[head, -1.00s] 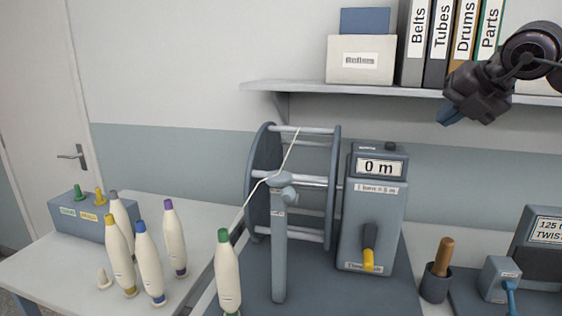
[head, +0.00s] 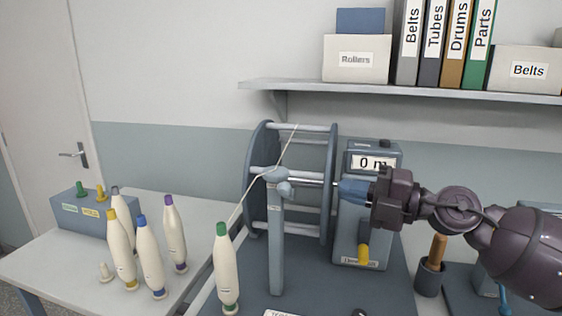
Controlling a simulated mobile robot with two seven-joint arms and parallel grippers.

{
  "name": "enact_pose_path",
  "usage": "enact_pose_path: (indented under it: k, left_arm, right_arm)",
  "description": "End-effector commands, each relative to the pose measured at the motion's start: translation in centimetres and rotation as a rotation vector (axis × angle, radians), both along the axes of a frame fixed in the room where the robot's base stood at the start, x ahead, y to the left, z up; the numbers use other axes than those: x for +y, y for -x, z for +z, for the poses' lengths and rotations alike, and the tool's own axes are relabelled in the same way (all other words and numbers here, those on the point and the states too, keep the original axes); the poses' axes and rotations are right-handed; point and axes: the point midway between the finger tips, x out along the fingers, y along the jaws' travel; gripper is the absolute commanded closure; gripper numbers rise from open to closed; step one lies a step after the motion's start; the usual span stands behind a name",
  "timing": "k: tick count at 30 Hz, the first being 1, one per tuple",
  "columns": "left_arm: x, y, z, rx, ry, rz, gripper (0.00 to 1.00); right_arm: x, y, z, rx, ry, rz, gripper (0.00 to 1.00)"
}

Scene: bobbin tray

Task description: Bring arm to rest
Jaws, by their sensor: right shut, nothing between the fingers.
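A pale yarn (head: 287,150) runs from the green-topped bobbin (head: 226,268) over the guide post (head: 277,240) to the reel. My left gripper is not in view.
Several bobbins (head: 150,258) stand on the left table beside a grey box with green and yellow knobs (head: 75,212). A shelf (head: 400,91) with binders and boxes runs above. A cup with a wooden handle (head: 429,276) stands below my right arm.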

Motion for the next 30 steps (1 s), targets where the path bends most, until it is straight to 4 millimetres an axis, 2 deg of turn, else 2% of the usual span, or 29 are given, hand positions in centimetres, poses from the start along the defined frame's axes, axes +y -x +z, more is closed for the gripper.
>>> enact_pose_path:
  k: [5, 11, 14, 19, 23, 26, 30]
  left_arm:
    - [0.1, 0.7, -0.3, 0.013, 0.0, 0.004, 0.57]
    - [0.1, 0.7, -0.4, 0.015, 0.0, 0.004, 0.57]
    - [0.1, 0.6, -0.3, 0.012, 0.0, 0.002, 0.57]
    - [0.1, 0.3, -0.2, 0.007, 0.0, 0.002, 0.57]
    - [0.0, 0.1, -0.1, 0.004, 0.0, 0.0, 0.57]
    - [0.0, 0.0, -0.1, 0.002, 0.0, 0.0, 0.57]
    - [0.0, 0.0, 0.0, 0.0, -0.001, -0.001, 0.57]
  right_arm:
    - [-0.4, 1.2, -1.8, 0.094, -0.336, -0.126, 1.0]
    - [-3.6, 1.7, -5.1, 0.243, -0.641, -0.378, 1.0]
    - [-5.9, 2.2, -7.7, 0.339, -0.76, -0.536, 1.0]
    - [-10.0, 4.2, -13.6, 0.538, -0.901, -0.836, 1.0]
    - [-12.8, 7.0, -18.8, 0.719, -0.955, -1.074, 1.0]
    - [-14.5, 10.1, -23.0, 0.874, -0.964, -1.252, 1.0]
    - [-16.0, 15.5, -28.2, 1.108, -0.933, -1.476, 1.0]
